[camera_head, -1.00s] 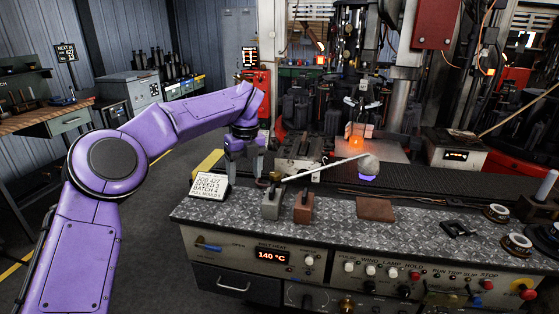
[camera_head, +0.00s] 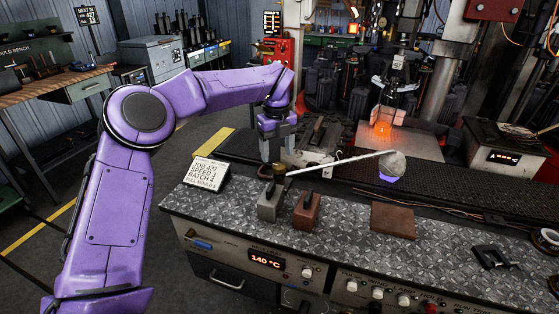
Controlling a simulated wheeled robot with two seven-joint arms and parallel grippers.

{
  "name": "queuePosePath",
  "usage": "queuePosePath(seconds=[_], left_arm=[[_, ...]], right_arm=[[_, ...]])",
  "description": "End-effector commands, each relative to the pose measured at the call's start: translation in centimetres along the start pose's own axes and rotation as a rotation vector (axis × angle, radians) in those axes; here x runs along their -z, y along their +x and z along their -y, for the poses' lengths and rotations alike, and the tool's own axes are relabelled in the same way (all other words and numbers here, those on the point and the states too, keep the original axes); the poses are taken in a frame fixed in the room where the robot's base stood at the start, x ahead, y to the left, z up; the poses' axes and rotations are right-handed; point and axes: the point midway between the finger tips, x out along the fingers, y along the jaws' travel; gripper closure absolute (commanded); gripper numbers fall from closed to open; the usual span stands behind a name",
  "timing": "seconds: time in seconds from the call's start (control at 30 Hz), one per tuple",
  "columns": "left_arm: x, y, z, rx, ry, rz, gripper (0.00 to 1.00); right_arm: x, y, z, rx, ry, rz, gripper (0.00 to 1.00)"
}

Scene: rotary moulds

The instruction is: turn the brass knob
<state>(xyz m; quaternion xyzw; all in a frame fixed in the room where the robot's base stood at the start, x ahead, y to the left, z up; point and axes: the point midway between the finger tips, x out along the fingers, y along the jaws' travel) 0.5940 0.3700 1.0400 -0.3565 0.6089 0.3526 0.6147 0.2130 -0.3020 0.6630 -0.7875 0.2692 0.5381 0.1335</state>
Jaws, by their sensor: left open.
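My left gripper (camera_head: 277,152) hangs pointing down at the back edge of the metal-topped console (camera_head: 345,228), its two grey fingers apart with nothing seen between them. A small brass-coloured knob-like piece (camera_head: 279,171) shows just below the fingertips, behind the grey block; I cannot tell whether it is the task's knob. The gripper looks above or behind it, and contact cannot be judged. The lower part of the console's front panel is cut off by the picture's bottom edge. My right gripper is not in view.
A grey handled block (camera_head: 270,207) and a brown handled block (camera_head: 306,213) stand on the console. A pale rod (camera_head: 335,164) runs to a grey lump (camera_head: 392,164). A job sign (camera_head: 206,174) stands left. A glowing orange piece (camera_head: 381,129) sits behind.

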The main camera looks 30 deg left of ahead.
Motion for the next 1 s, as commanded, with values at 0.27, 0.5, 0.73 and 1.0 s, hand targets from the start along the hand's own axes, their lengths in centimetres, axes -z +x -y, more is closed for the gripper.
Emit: queuePosePath(seconds=[0.27,0.5,0.73,1.0], left_arm=[[0.1,4.1,0.2,-0.003,0.003,-0.002,0.31],[0.1,4.4,0.3,-0.001,0.004,0.0,0.31],[0.1,4.4,0.4,-0.001,0.005,0.0,0.87],[0.1,4.4,0.4,-0.001,0.02,0.0,0.87]], right_arm=[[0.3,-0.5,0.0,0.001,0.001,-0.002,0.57],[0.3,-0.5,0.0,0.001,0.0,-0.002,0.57],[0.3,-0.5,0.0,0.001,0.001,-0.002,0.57],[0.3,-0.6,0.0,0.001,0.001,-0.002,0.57]])
